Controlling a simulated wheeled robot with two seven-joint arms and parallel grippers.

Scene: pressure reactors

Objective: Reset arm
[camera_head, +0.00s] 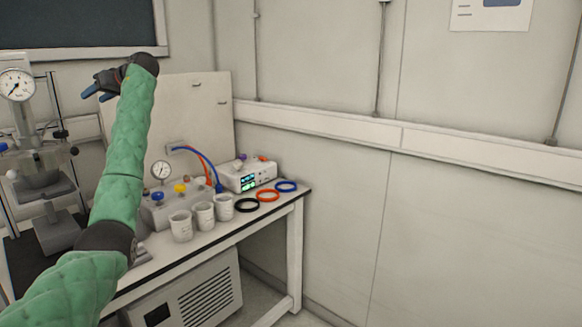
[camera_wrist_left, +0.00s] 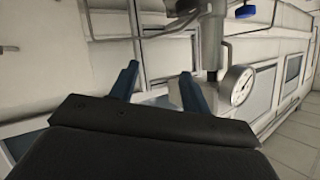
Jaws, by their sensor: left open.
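My left arm, in a green sleeve, reaches up from the lower left in the head view. My left gripper (camera_head: 97,93) is raised above the bench, in front of the pale panel and below the dark board. Its blue fingers point left. In the left wrist view, the left gripper (camera_wrist_left: 159,82) shows two blue fingers spread apart with nothing between them. Behind them are a metal reactor column (camera_wrist_left: 211,45) and a round gauge (camera_wrist_left: 238,85). My right gripper is in neither view.
A reactor with a gauge (camera_head: 16,85) stands at left. The bench holds white beakers (camera_head: 181,227), a black ring (camera_head: 247,205), an orange ring (camera_head: 268,195), a blue ring (camera_head: 286,186) and a white controller (camera_head: 249,174).

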